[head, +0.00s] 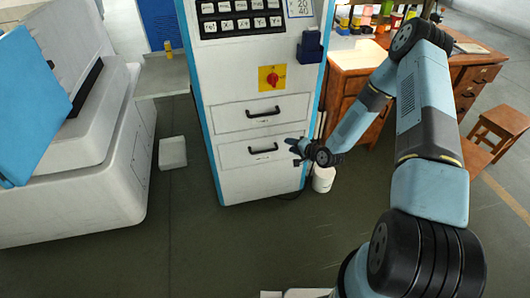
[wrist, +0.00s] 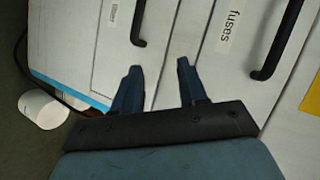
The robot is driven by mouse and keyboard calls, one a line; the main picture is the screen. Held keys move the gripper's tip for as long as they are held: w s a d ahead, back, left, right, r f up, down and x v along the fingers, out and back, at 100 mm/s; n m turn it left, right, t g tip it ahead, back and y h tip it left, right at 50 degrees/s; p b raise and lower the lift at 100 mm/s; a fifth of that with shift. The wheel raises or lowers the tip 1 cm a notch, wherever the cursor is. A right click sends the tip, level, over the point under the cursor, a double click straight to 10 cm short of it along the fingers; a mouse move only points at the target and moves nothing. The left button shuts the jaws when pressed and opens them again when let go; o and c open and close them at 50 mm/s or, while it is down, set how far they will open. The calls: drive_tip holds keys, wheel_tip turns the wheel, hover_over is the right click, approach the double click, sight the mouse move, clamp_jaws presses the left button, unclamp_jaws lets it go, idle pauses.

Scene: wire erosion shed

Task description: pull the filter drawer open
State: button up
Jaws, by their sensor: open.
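The grey cabinet has two drawers with black bar handles. The upper drawer (head: 235,118) carries a label reading "fuses" in the wrist view (wrist: 225,62); its handle (head: 263,112) is clear of my gripper. The lower drawer (head: 235,156) has a label too small and slanted to read, so I cannot confirm it is the filter drawer. Both look closed. The lower handle (head: 263,150) also shows in the wrist view (wrist: 139,25). My gripper (head: 291,150) is open and empty, right of the lower handle. In the wrist view its fingertips (wrist: 158,66) are apart from both handles.
A red switch on a yellow plate (head: 272,78) sits above the drawers. A white bucket (head: 323,178) stands by the cabinet's lower right corner. A wooden desk (head: 345,85) is at right, with a stool (head: 500,122). A white block (head: 172,153) lies left; floor in front is clear.

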sight(265, 151)
drive_tip(key=s+a+f+m+t+y, duration=0.1)
drive_tip(key=s+a+f+m+t, duration=0.2)
drive_tip(key=f, duration=0.4)
drive_tip(key=shift+m+g, duration=0.3)
drive_tip(key=shift+m, duration=0.3)
drive_tip(key=x, duration=0.8)
drive_tip(key=s+a+x, duration=0.1)
drive_tip(key=x, duration=0.4)
drive_tip(key=shift+w, duration=0.1)
drive_tip(key=shift+f, duration=0.1)
clamp_jaws()
